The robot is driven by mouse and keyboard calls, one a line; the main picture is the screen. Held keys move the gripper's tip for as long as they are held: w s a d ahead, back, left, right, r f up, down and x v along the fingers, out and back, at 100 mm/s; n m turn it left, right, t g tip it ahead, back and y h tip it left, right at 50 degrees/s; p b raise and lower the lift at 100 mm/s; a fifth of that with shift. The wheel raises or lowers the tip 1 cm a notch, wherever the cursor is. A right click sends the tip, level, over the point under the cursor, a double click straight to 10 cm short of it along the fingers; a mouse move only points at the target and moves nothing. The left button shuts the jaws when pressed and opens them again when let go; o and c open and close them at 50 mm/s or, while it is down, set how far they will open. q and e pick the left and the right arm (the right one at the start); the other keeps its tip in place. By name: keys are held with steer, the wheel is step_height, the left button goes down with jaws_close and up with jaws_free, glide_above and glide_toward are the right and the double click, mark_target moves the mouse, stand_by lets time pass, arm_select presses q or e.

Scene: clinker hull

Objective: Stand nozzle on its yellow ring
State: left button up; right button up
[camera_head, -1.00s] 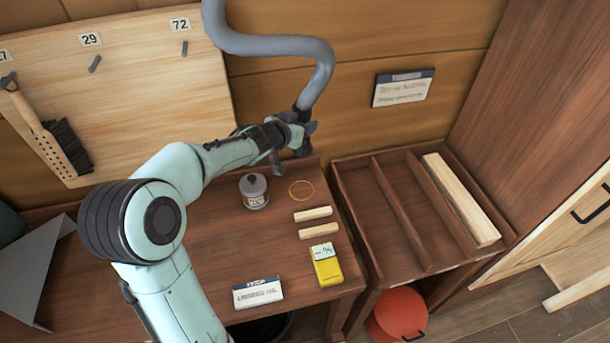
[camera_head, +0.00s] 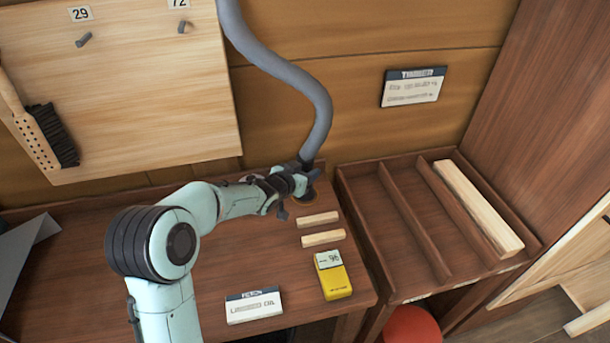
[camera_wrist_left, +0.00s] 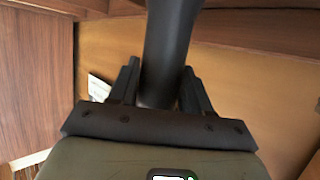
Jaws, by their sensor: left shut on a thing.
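The nozzle (camera_head: 307,165) is the dark end piece of a thick grey hose (camera_head: 305,85) that hangs down in front of the plank wall. My left gripper (camera_head: 300,184) is shut on the nozzle, low over the back right of the bench. In the left wrist view the dark nozzle (camera_wrist_left: 168,55) runs between the two fingers. The nozzle looks close to upright, with its lower end at or just above the bench top; I cannot tell whether it touches. The yellow ring is mostly hidden behind the gripper and nozzle. My right gripper is not in view.
Two pale wood strips (camera_head: 322,238) and a yellow meter (camera_head: 332,276) lie on the bench (camera_head: 230,265), with a label card (camera_head: 253,306) near its front. A divided timber tray (camera_head: 392,222) stands to the right. A brush (camera_head: 52,135) hangs at left.

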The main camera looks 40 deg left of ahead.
arm_select(q)
steer(key=shift+f, duration=0.1)
steer(key=shift+f, duration=0.15)
steer(key=o, duration=1.2)
steer(key=shift+s+r, duration=0.1)
steer(key=shift+r, duration=0.3)
steer(key=p+v, duration=0.1)
steer(key=v, duration=1)
steer(key=shift+s, duration=0.35)
